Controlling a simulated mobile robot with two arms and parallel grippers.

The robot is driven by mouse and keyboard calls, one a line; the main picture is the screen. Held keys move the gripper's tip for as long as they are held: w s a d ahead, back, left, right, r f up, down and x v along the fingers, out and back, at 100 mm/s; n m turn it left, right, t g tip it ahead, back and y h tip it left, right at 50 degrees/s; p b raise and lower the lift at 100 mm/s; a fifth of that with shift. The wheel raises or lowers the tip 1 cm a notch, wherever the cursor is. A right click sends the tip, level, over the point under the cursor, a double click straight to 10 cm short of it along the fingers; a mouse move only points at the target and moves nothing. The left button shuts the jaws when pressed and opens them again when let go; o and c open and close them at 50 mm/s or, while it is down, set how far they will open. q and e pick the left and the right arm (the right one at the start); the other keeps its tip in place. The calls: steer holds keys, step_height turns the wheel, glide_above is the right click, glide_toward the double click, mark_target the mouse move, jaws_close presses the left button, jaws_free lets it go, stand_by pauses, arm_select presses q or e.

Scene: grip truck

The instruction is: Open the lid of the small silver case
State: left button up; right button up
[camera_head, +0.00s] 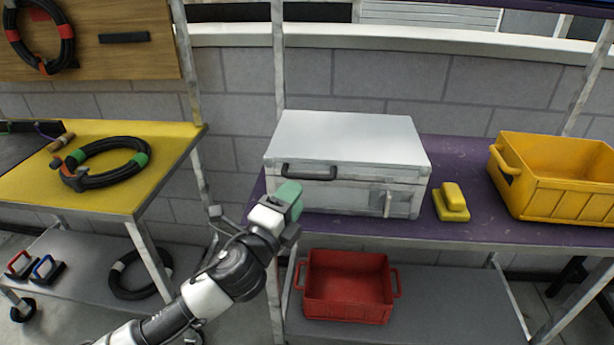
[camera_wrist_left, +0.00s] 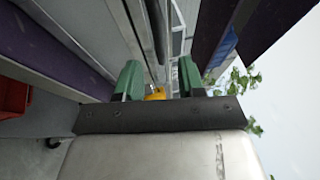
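The small silver case (camera_head: 350,140) stands on the purple shelf with its lid shut. A dark handle (camera_head: 308,171) shows on its front at the left, and a latch-like plate (camera_head: 395,203) shows at the front right. My left gripper (camera_head: 290,196) is in front of the case's lower left, below the handle, and hides part of that corner. I cannot tell whether it touches the case. In the left wrist view its two green fingers (camera_wrist_left: 160,80) stand apart with no held object between them. My right gripper is not in view.
A yellow block (camera_head: 452,202) and a yellow crate (camera_head: 555,175) stand right of the case on the purple shelf (camera_head: 470,160). A red crate (camera_head: 345,287) is on the lower shelf. A yellow-topped table (camera_head: 140,190) with a black cable coil (camera_head: 105,162) is at left.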

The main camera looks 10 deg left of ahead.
mark_target(308, 175)
arm_select(q)
steer(key=x, duration=0.6)
steer(key=shift+w+d, duration=0.15)
steer(key=shift+w, duration=0.15)
jaws_close()
